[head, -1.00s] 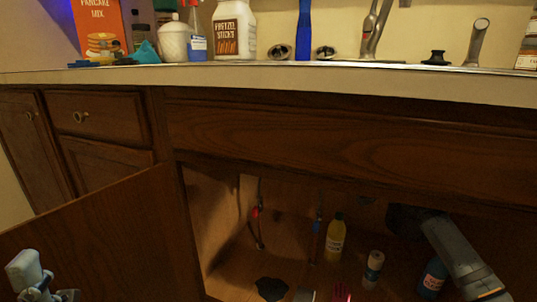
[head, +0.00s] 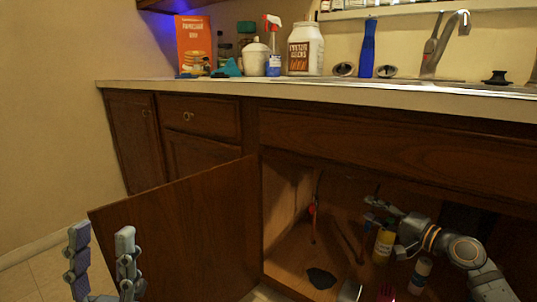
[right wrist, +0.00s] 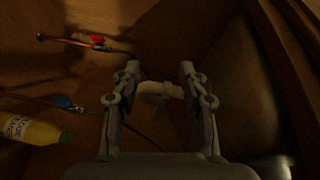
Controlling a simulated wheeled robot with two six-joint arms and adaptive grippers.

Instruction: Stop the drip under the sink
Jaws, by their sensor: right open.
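The cabinet under the sink is open. Inside, a red valve handle (head: 312,209) sits on a copper pipe; it also shows in the right wrist view (right wrist: 97,39). A blue valve handle (right wrist: 63,102) lies to the left of my right gripper in that view. My right gripper (right wrist: 160,68) is open inside the cabinet. A pale fitting (right wrist: 157,92) shows between its fingers; I cannot tell whether they touch it. A dark patch (head: 321,278) lies on the cabinet floor. My left gripper (head: 103,245) is open and empty, in front of the cabinet door.
The open cabinet door (head: 180,235) stands between my left gripper and the cabinet's inside. A yellow bottle (head: 384,245) and a white-labelled bottle (head: 421,272) stand near my right arm. A pink item (head: 387,292) is at the front. The counter above holds bottles and a faucet (head: 440,45).

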